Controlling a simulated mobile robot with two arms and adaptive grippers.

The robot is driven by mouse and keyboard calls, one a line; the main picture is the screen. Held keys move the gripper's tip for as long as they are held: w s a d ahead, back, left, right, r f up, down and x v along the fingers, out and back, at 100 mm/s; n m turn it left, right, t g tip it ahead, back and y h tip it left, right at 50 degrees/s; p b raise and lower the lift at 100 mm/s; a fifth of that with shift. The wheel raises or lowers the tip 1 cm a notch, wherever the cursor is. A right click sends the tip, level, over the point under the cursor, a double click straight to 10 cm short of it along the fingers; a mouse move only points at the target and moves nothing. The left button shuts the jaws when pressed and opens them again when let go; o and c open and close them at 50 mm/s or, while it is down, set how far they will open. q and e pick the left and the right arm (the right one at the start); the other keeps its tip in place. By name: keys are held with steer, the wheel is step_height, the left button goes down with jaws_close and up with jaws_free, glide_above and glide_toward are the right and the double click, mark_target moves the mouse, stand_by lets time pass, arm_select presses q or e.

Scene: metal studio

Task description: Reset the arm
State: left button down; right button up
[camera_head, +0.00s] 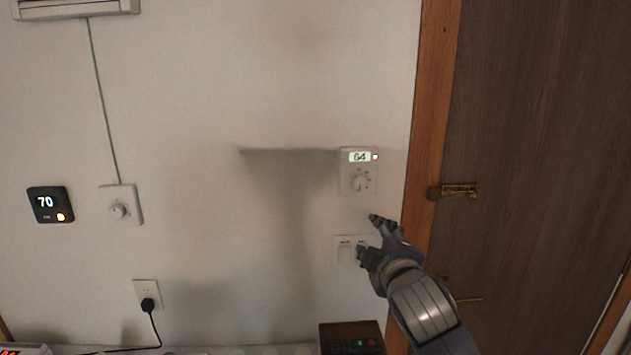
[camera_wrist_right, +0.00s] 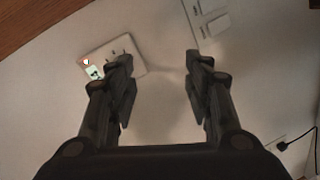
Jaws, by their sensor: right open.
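My right gripper (camera_head: 368,236) reaches in from the lower right in the head view, in front of the wall by the door frame. It is open and empty; its two fingers stand apart in the right wrist view (camera_wrist_right: 158,62). A white switch plate (camera_head: 343,246) is partly hidden behind the gripper. I cannot tell whether a finger touches it. My left gripper is not in view.
A brown wooden door (camera_head: 535,150) with brass hardware is at the right. A dark box (camera_head: 351,339) with buttons stands below.

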steer(key=s+d+f+m+g, duration=0.1)
steer(key=s+f+m+g, duration=0.2)
steer(key=s+f, duration=0.7)
steer(key=s+d+f+m+g, duration=0.1)
steer(key=s+f+m+g, duration=0.35)
steer(key=f, duration=0.85)
steer(key=s+d+f+m+g, duration=0.15)
steer(key=s+f, duration=0.25)
steer(key=s, duration=0.4)
steer(key=s+f+m+g, duration=0.2)
steer(key=s+f, duration=0.2)
steer(key=s, duration=0.4)
steer(key=s+d+f+m+g, duration=0.1)
steer(key=s+f, duration=0.3)
steer(key=s, duration=0.3)
step_height(320, 180, down, 32)
steer(key=s+g+b, duration=0.2)
steer(key=b, duration=0.5)
steer(key=s+d+f+b, duration=0.1)
steer(key=s+f+b, duration=0.2)
steer(key=s+f, duration=0.5)
steer(key=s+d+f+b, duration=0.1)
steer(key=s+f+b, duration=0.2)
steer(key=s+f, duration=0.5)
step_height(320, 180, down, 7)
steer(key=shift+s+d+r+n+g, duration=0.1)
steer(key=shift+s+d+n+g, duration=0.2)
steer(key=shift+s+d+g, duration=0.1)
steer(key=shift+c, duration=0.2)
